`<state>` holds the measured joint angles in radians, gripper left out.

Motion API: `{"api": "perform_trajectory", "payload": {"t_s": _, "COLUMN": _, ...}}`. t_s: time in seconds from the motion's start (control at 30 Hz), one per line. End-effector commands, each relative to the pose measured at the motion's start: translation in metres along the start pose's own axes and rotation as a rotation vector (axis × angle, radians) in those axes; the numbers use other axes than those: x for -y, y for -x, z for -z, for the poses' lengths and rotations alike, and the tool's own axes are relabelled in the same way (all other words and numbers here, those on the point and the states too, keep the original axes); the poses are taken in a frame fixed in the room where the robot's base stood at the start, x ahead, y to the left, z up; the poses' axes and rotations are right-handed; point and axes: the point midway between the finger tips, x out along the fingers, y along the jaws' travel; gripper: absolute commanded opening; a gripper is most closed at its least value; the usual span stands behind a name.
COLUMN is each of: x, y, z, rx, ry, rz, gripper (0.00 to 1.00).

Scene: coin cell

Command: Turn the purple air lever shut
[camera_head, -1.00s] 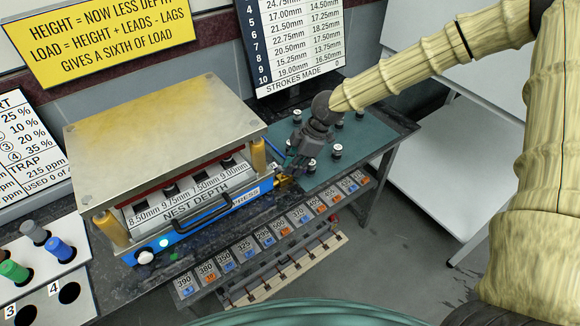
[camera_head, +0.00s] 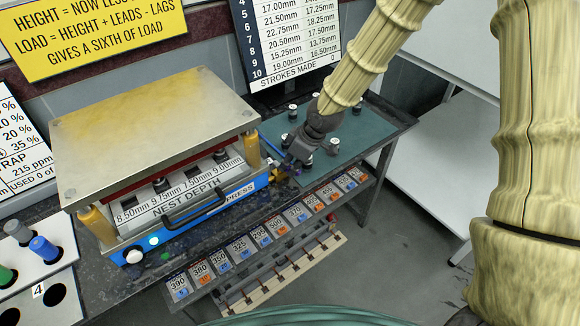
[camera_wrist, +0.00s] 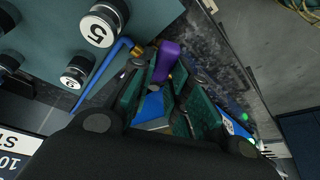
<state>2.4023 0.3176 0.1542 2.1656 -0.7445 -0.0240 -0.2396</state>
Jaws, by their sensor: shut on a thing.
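The purple air lever (camera_wrist: 167,58) stands between the fingertips of my gripper (camera_wrist: 163,78) in the wrist view. My gripper is shut on it, and the fingers hide its lower part. A brass fitting (camera_wrist: 137,50) with a blue hose (camera_wrist: 98,78) sits just beside the lever. In the head view my gripper (camera_head: 284,165) is at the right front corner of the blue press (camera_head: 165,237). The lever is mostly hidden there by the fingers and is too small to make out clearly.
Black numbered cylinders (camera_wrist: 100,25) stand on the teal mat (camera_head: 350,150) close to my gripper. The press's metal top plate (camera_head: 150,130) is to the left. A rack of numbered blocks (camera_head: 240,248) lies below the bench front. The floor at right is clear.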

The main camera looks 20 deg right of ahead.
Motion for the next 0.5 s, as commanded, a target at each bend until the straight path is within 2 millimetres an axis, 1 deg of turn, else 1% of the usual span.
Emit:
{"api": "perform_trajectory", "payload": {"t_s": 0.03, "x": 0.004, "y": -0.003, "z": -0.001, "rx": 0.004, "ry": -0.021, "rz": -0.009, "gripper": 0.0}}
{"api": "perform_trajectory", "payload": {"t_s": 0.5, "x": 0.014, "y": -0.003, "z": 0.001, "rx": 0.002, "ry": -0.297, "rz": -0.122, "gripper": 0.0}}
